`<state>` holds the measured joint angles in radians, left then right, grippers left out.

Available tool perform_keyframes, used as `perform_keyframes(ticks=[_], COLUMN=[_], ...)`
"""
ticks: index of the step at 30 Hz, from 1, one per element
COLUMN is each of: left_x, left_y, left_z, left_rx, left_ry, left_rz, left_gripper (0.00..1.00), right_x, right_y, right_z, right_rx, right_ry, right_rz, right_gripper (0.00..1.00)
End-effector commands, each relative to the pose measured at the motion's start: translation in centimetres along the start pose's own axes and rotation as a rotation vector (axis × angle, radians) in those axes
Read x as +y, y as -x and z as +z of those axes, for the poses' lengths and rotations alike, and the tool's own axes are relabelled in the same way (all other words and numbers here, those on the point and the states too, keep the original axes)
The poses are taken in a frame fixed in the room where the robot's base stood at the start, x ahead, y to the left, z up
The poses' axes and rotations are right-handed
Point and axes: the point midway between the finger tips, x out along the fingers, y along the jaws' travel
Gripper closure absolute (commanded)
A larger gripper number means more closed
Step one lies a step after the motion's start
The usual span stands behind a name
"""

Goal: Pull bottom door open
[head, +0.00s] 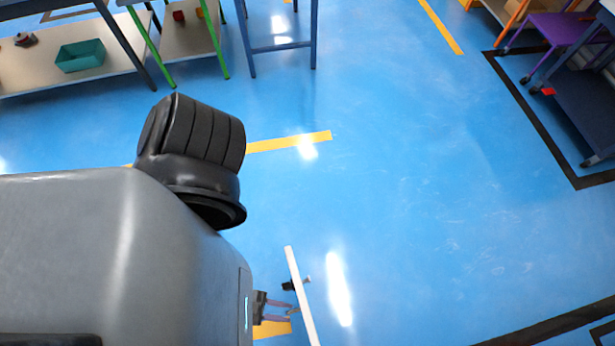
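A thin white panel (301,297), seen nearly edge-on, stands at the bottom centre and runs out of the lower edge of the view. It looks like the door. A small dark fitting (288,286) sits at its left side and a small grey piece at its right. My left gripper (291,311) is small in view, just left of the panel, with its fingers pointing right. The fingers look apart, with tips close to the panel's left side; I cannot tell whether they touch it. My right gripper is not in view.
A low bench with a teal bin (80,56) stands at the upper left beside a green-legged table (188,38). A blue-framed table (283,46) is at the top. A dark blue cart (585,105) stands at the right. The blue floor right of the panel is clear.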

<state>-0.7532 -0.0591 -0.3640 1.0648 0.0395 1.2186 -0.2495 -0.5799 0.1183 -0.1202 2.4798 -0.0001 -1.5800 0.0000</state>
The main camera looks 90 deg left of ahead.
Motion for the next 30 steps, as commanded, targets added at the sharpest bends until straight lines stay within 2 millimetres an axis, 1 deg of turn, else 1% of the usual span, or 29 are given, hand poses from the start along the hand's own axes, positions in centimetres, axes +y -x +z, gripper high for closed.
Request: perform_keyframes(ticks=[1, 9, 12, 15, 21, 30], left_x=[0.0, 0.0, 0.0, 0.0, 0.0, 0.0], left_y=[1.0, 5.6, 7.0, 7.9, 8.8, 8.8], left_z=[0.1, 0.2, 0.2, 0.1, 0.0, 0.0], left_rx=[-0.005, -0.005, -0.005, -0.003, -0.002, -0.002], left_ry=[0.0, 0.0, 0.0, 0.0, -0.001, 0.0], left_rz=[0.001, 0.001, 0.001, 0.001, 0.001, 0.001], left_gripper=[0.71, 0.71, 0.71, 0.71, 0.71, 0.71], right_x=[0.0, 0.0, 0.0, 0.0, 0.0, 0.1], right_y=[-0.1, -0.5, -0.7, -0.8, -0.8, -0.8], right_z=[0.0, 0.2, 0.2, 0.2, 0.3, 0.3], right_rx=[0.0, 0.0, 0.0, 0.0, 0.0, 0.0], right_ry=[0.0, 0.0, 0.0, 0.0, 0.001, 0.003], right_rz=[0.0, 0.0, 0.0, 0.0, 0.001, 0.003], right_gripper=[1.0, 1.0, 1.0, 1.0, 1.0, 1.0])
